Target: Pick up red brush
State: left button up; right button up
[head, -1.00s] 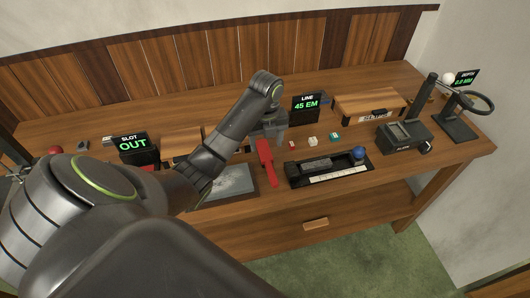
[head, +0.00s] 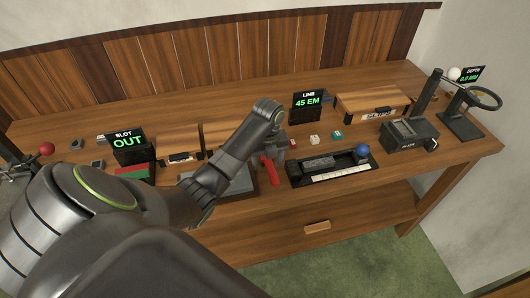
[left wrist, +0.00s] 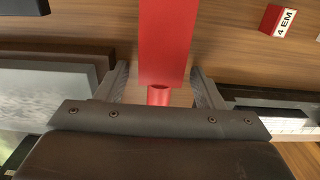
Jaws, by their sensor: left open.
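The red brush (head: 268,172) lies on the wooden desk, left of the black tray, partly hidden by my left gripper and forearm in the head view. My left gripper (head: 279,150) is low over it. In the left wrist view, the brush (left wrist: 165,40) runs down from the top edge as a wide flat red part with a narrower round red part below it. The two fingers of my left gripper (left wrist: 160,90) are apart, one on each side of the brush, with gaps visible. My right gripper is not in view.
The black tray (head: 330,179) with a blue knob (head: 362,151) stands right of the brush. A grey slab (head: 240,184) lies left of it. Small red, white and green blocks (head: 314,139) lie behind the tray. The LINE sign (head: 306,103) stands farther back.

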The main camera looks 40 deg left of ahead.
pick_arm(q)
jog(key=shift+f, duration=0.1)
jog(key=shift+c, duration=0.4)
jog(key=c, duration=1.1)
jog(key=shift+c, duration=0.2)
notch_tip(320, 180, up, 4)
jog(key=shift+w+r+b, duration=0.1)
jog(key=shift+w+b, duration=0.05)
jog(key=shift+b, duration=0.25)
notch_tip(320, 180, up, 4)
jog(key=p, duration=0.3)
jog(key=shift+r, duration=0.25)
jog(key=shift+r+p, duration=0.7)
jog(key=shift+p, duration=0.15)
